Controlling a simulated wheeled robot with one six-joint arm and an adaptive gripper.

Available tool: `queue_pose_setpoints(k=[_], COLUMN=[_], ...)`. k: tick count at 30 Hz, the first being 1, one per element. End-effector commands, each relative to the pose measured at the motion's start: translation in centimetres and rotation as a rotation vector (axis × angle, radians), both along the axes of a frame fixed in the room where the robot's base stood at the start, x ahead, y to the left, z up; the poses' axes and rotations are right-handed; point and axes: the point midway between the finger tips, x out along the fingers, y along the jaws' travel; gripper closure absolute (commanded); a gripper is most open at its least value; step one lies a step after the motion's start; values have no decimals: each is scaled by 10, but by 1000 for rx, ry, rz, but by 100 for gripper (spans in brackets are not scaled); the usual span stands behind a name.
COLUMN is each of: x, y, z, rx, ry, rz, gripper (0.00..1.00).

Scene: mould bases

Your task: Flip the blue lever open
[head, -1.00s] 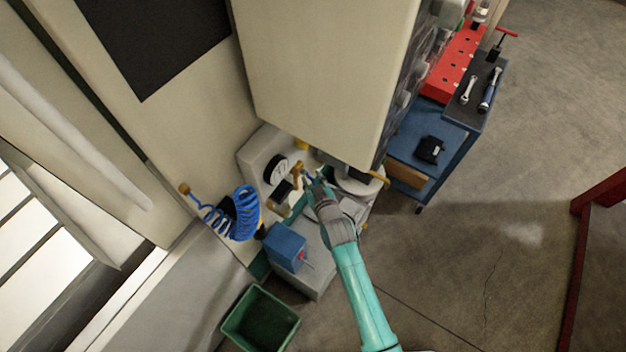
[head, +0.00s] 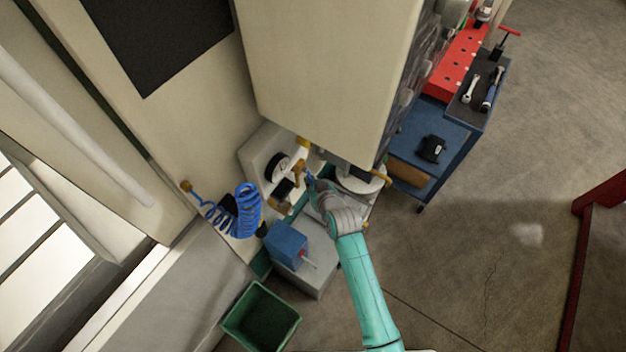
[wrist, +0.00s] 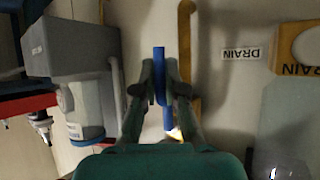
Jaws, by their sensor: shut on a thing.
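The blue lever (wrist: 159,62) shows in the wrist view as a narrow blue bar between the two fingers of my gripper (wrist: 159,75). The fingers are closed on it from both sides, and its far end sticks out past the fingertips. In the head view my gripper (head: 311,184) is at the brass fittings under the large beige cabinet. There the lever (head: 310,177) is a small blue patch at the fingertips, mostly hidden. The lever's pivot cannot be made out.
A yellow pipe (wrist: 186,45) runs close beside the lever. A grey-topped filter unit (wrist: 70,50) stands to the left, and a "DRAIN" label (wrist: 241,53) is on the right. In the head view a blue coiled hose (head: 236,211) and a blue box (head: 286,245) are nearby.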

Motion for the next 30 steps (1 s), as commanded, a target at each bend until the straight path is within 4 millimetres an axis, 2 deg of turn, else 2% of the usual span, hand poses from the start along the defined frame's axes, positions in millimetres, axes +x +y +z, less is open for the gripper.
queue_pose_setpoints(k=[7,9,11,23,30], x=[0,0,0,-5,-35], y=[0,0,0,-2,-15], z=[0,0,0,2,21], rx=[2,1,2,2,1], ry=[3,3,2,2,2], rz=[-1,0,0,0,-1], gripper=[100,78,64,64,64])
